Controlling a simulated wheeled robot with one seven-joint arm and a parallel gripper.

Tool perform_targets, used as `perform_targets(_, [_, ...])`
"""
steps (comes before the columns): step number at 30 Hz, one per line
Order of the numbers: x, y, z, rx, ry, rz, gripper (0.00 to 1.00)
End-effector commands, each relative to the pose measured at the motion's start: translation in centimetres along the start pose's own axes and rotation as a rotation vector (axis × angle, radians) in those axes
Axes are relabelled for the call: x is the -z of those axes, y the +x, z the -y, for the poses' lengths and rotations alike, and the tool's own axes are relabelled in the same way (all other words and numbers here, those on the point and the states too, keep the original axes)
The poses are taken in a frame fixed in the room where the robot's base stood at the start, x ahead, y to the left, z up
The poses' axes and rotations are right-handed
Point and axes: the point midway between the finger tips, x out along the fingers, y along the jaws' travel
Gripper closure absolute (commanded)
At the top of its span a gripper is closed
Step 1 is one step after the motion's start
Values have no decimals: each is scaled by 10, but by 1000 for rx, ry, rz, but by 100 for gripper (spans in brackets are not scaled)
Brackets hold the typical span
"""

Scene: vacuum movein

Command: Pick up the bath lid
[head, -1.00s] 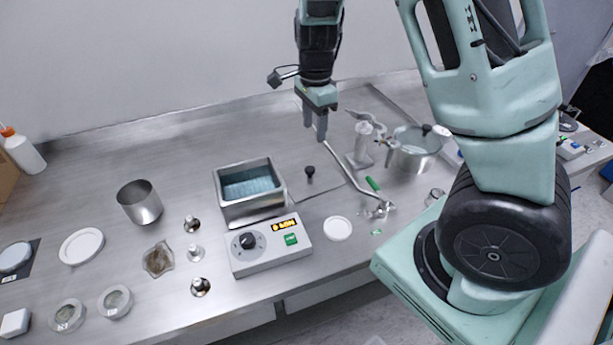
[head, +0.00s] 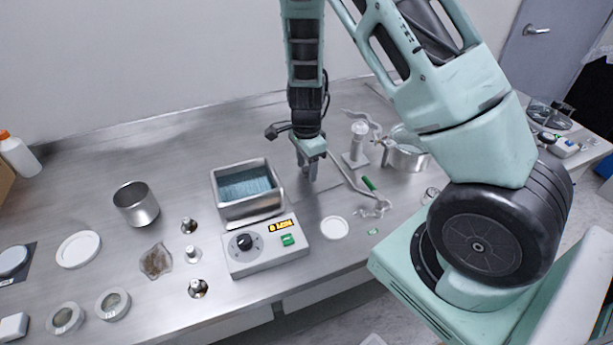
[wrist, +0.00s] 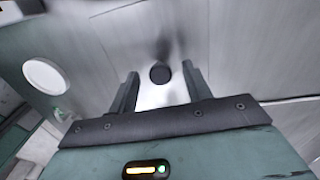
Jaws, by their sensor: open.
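The bath lid (head: 322,201) is a flat steel plate with a black knob, lying on the bench just right of the water bath (head: 247,208). In the head view my gripper (head: 307,172) points down over the lid and hides the knob. In the wrist view the black knob (wrist: 160,72) shows between the tips of the two open fingers. The jaws are open and hold nothing. I cannot tell whether the fingertips are level with the knob or still above it.
The bath's control box (head: 265,246) with a lit display stands in front. A green-handled tool (head: 369,184), a white stand (head: 357,150) and a steel pot (head: 405,150) are to the right. A white disc (head: 334,228) lies in front of the lid. A steel beaker (head: 136,204) stands left.

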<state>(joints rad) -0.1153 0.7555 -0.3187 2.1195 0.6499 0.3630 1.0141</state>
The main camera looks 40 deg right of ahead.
Motion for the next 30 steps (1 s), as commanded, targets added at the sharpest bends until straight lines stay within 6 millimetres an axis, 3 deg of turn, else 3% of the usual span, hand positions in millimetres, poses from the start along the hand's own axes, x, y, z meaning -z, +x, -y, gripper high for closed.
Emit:
perform_targets(5, [0, 0, 0, 1, -1, 0, 51])
perform_targets(11, [0, 0, 0, 1, -1, 0, 100])
perform_targets(23, [0, -5, 1, 3, -1, 0, 100])
perform_targets(30, [-1, -32, 1, 5, -3, 1, 100])
